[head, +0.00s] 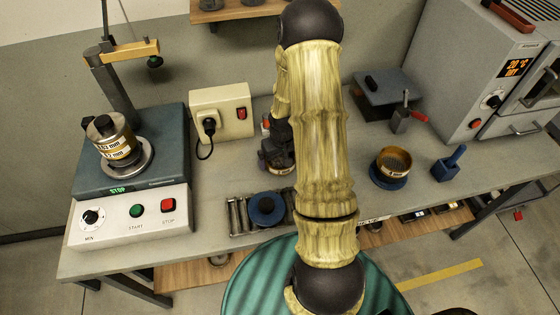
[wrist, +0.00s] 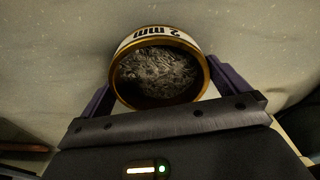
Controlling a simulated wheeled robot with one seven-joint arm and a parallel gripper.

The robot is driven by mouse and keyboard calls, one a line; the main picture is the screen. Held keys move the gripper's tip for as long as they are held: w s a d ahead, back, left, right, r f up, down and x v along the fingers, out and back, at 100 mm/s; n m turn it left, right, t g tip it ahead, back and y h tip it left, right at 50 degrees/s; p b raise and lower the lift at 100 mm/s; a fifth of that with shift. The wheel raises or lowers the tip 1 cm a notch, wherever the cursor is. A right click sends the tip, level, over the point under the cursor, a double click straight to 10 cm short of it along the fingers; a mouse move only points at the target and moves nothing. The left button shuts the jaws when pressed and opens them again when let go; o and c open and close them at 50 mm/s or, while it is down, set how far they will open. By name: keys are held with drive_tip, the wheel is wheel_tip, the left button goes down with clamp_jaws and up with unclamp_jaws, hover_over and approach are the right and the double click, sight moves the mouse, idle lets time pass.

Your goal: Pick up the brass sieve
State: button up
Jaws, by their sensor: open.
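A brass sieve (wrist: 160,75) labelled "2 mm" fills the upper middle of the wrist view, its label upside down and grey grainy mesh or material inside its rim. My gripper (wrist: 158,78) is open, with one purple finger on each side of this sieve. I cannot tell whether the fingers touch it. In the head view my gripper (head: 277,150) is low over the bench, partly behind my arm, and the sieve there is mostly hidden. Another brass sieve (head: 394,157) sits on a blue round base to the right. Stacked brass sieves (head: 115,138) stand on the shaker at left.
The shaker (head: 130,212) and a beige switch box (head: 222,112) stand left of my gripper. A blue round weight (head: 266,208) lies in front. A blue scoop-like tool (head: 449,163), a red-handled tool (head: 407,113) and a grey oven (head: 490,80) are at right.

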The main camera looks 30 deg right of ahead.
sight(280, 162)
idle(0.3)
drive_tip(key=c, duration=0.8)
drive_tip(key=shift+r, duration=0.1)
wheel_tip(280, 162, up, 10)
drive_tip(key=shift+b, duration=0.45)
